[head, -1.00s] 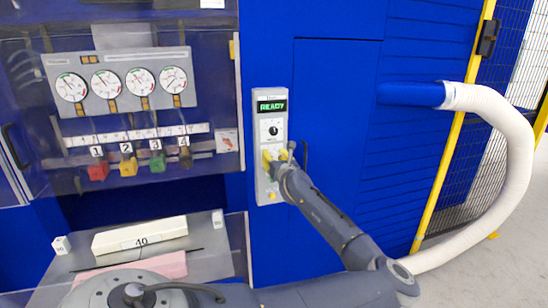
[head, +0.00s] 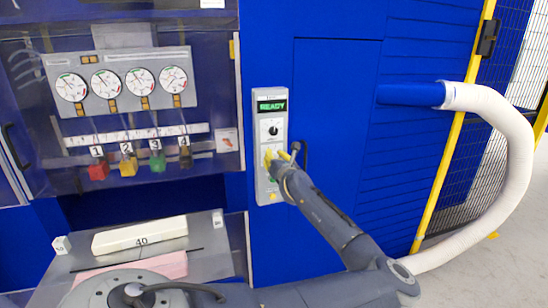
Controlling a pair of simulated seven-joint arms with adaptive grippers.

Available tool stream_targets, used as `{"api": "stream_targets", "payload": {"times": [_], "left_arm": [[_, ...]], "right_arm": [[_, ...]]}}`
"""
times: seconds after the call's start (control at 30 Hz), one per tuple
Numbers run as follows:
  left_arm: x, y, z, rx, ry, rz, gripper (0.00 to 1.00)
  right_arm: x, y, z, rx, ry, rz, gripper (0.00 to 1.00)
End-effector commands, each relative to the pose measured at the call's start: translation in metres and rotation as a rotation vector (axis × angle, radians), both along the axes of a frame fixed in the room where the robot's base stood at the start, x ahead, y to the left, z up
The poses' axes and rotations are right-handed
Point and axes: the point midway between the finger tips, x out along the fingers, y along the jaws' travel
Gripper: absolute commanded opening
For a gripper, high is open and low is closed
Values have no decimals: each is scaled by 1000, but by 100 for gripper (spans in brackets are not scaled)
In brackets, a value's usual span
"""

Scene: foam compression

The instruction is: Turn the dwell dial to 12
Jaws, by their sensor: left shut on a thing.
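A narrow grey control panel (head: 266,196) is fixed to the blue machine front. A green READY display (head: 271,106) is lit at its top. Below it, a dial with a black knob (head: 272,130) shows on a white face; its marks are too small to read. My left gripper (head: 271,158), with yellow fingertips, is at the panel just below that black knob. It is shut on a lower dial, which its fingers and wrist almost fully hide, so its setting and label cannot be read. My right gripper is out of view.
A black handle (head: 305,152) stands just right of the gripper. Gauges (head: 122,82) and coloured numbered blocks (head: 127,166) are behind the clear left guard. A white block marked 40 (head: 140,236) lies on the grey bench. A white hose (head: 522,170) loops at the right.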

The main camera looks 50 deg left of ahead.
Motion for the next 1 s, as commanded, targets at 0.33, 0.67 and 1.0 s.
{"api": "stream_targets", "payload": {"times": [0.33,0.67,1.0], "left_arm": [[2,0,1,130,296,-1,0],[2,-1,0,255,584,0,0],[3,-1,0,383,881,0,0]], "right_arm": [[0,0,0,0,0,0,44],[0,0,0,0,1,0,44],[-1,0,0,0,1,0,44]]}}
